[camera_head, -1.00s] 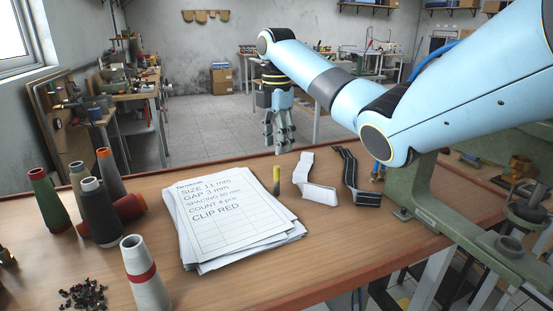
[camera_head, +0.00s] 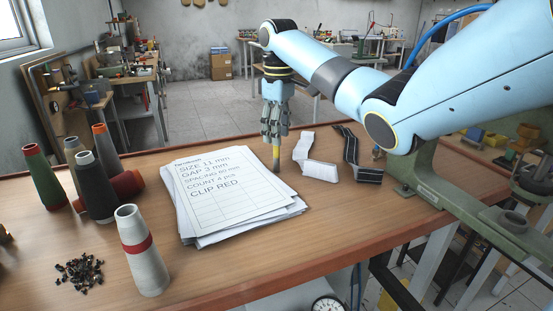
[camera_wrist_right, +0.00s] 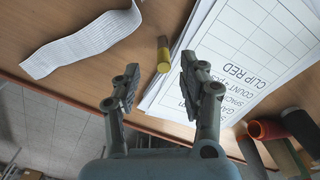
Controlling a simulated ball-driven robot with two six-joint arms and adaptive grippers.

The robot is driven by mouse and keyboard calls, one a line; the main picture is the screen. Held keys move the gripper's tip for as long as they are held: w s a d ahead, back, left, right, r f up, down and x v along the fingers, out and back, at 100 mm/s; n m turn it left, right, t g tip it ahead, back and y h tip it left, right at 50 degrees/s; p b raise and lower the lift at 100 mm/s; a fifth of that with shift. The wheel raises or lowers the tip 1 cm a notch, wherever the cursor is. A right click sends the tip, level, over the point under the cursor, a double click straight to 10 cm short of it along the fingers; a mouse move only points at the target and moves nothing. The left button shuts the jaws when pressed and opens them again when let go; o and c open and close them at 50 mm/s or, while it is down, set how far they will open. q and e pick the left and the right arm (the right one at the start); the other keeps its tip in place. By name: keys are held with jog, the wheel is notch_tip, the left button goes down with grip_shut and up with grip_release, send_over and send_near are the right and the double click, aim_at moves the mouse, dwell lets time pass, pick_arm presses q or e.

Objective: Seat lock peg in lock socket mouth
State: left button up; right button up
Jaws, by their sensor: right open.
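I cannot make out a lock peg or a lock socket mouth by shape in these views. My left gripper is out of view.
A paper stack (camera_head: 228,196) lies left of the stick. A white strip (camera_head: 320,171) and a black-striped strip (camera_head: 365,174) lie right of it. Thread cones (camera_head: 143,252) and small black bits (camera_head: 79,272) are at left. A green machine (camera_head: 430,180) stands at right.

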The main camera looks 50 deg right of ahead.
send_over(277, 171)
jog(key=f, duration=0.6)
jog(key=shift+w+d, duration=0.25)
jog(key=shift+w, duration=0.05)
jog(key=shift+c, duration=0.3)
grip_shut()
